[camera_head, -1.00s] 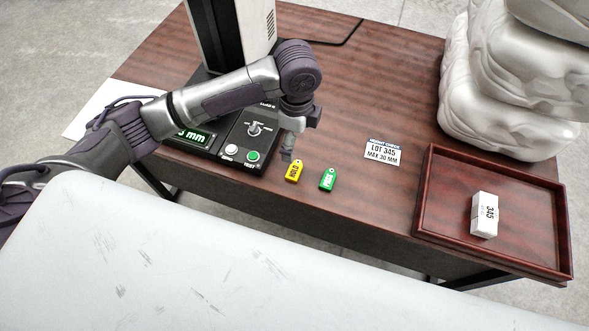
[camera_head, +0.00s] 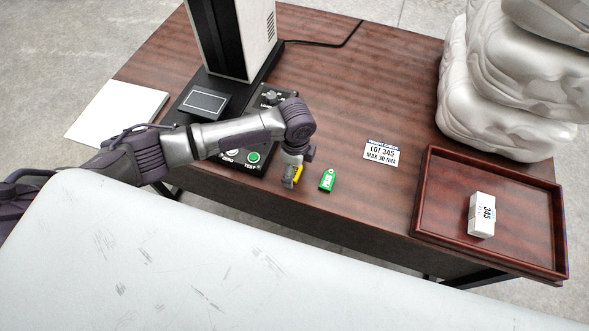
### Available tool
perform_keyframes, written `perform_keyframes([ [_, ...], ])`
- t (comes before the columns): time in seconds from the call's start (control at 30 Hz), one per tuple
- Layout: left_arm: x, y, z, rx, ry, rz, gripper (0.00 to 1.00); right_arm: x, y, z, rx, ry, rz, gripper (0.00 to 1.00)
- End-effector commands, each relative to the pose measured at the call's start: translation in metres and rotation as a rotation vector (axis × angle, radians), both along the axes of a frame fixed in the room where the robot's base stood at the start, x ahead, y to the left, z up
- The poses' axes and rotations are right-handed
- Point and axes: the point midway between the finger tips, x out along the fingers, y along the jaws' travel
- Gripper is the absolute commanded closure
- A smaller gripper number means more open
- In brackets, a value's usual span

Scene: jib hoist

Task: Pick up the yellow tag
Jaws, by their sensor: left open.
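The yellow tag (camera_head: 299,174) lies on the brown table near its front edge, mostly hidden behind my left gripper. My left gripper (camera_head: 290,183) points down at the tag, with its fingers beside or around it; I cannot tell whether they touch it. The jaws are open. A green tag (camera_head: 327,180) lies just right of the yellow one, apart from the gripper. My right gripper is not in view.
A black control box with a green TEST button (camera_head: 253,157) stands left of the gripper. A lot card (camera_head: 381,152) lies to the right. A red-brown tray (camera_head: 425,205) holds a white block (camera_head: 482,215). White sacks (camera_head: 500,105) are stacked at the back right.

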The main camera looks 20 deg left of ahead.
Motion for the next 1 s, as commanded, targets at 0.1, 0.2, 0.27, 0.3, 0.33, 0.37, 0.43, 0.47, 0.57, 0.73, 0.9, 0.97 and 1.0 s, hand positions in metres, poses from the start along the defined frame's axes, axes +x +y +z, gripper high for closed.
perform_keyframes([
  [0.1,0.0,0.0,-0.003,0.0,-0.001,0.0,0.04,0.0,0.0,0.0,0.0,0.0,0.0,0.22],
  [0.2,0.0,0.0,-0.003,-0.001,-0.001,0.0,0.04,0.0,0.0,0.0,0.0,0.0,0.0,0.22],
  [0.27,0.0,0.0,-0.003,0.0,-0.001,0.0,0.09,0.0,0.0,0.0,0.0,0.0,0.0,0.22],
  [0.3,0.0,0.0,-0.002,0.0,-0.001,0.0,0.16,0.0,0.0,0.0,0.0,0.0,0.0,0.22],
  [0.33,0.0,0.0,-0.002,-0.001,-0.001,0.0,0.21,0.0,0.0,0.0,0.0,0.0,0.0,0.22],
  [0.37,0.0,0.0,-0.002,0.0,-0.001,0.0,0.26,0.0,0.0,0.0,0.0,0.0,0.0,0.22],
  [0.43,0.0,0.0,-0.002,0.0,-0.001,0.0,0.38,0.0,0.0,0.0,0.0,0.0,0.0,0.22],
  [0.47,0.0,0.0,-0.002,-0.001,-0.001,0.0,0.43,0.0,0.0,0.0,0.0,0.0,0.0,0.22],
  [0.57,0.0,0.0,-0.002,0.0,-0.001,0.0,0.58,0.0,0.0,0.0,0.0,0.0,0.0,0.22],
  [0.73,0.0,0.0,-0.002,0.0,-0.001,0.0,0.58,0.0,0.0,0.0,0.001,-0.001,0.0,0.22],
  [0.9,0.0,0.0,0.001,-0.001,-0.002,0.0,0.58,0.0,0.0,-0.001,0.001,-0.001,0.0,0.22],
  [0.97,0.001,0.0,0.004,-0.001,-0.002,-0.001,0.58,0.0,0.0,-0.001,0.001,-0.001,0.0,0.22],
  [1.0,0.001,0.0,0.007,-0.002,-0.003,0.0,0.58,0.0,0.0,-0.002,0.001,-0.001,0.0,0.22],
])
